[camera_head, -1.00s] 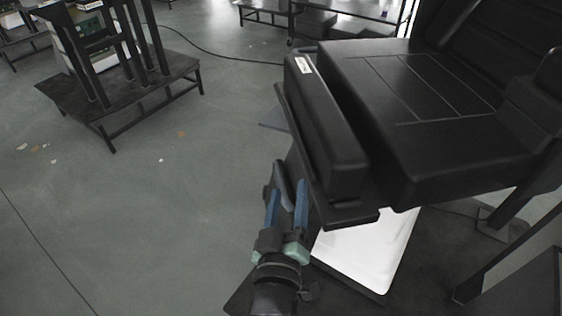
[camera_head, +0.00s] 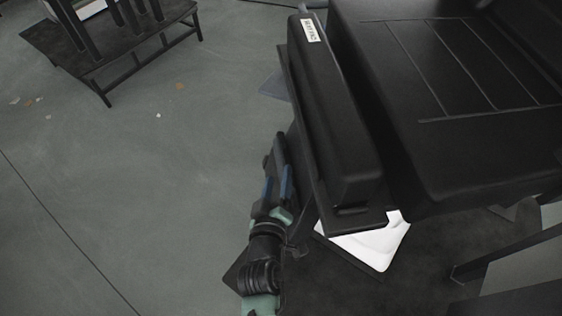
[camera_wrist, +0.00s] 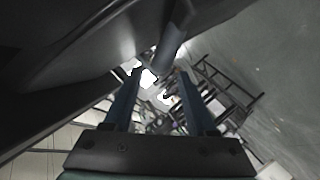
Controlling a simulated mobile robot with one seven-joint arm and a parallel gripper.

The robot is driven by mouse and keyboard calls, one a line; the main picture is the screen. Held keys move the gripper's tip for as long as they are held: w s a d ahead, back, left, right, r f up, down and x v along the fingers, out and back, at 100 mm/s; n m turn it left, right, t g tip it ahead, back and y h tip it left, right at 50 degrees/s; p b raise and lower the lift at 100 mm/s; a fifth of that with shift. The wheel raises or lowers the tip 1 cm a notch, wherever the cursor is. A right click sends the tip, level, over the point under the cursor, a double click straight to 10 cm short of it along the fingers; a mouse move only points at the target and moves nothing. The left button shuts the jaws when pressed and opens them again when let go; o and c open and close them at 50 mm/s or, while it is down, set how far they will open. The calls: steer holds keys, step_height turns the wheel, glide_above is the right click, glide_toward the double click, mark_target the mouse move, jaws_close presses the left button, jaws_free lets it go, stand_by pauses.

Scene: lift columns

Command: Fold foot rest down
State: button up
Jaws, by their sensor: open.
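A black padded chair seat (camera_head: 450,80) fills the right of the head view. Along its near-left side is a long black padded block with a white label, which seems to be the foot rest (camera_head: 335,110); a thin dark plate lies along its outer underside. My gripper (camera_head: 277,182) is below and left of this block, its blue fingers open and pointing up the picture. In the wrist view a grey rounded bar (camera_wrist: 170,45) stands just beyond the open fingertips (camera_wrist: 158,82), with the dark underside of a panel at upper left. Whether the bar touches a finger I cannot tell.
A white plate (camera_head: 370,243) lies on the dark base under the seat. A low dark platform (camera_head: 110,45) with upright posts stands at upper left. The grey floor (camera_head: 150,190) left of the chair is mostly clear.

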mark_target(281, 163)
steer(key=shift+b+x, duration=0.9)
steer(key=shift+x, duration=2.25)
jaws_close()
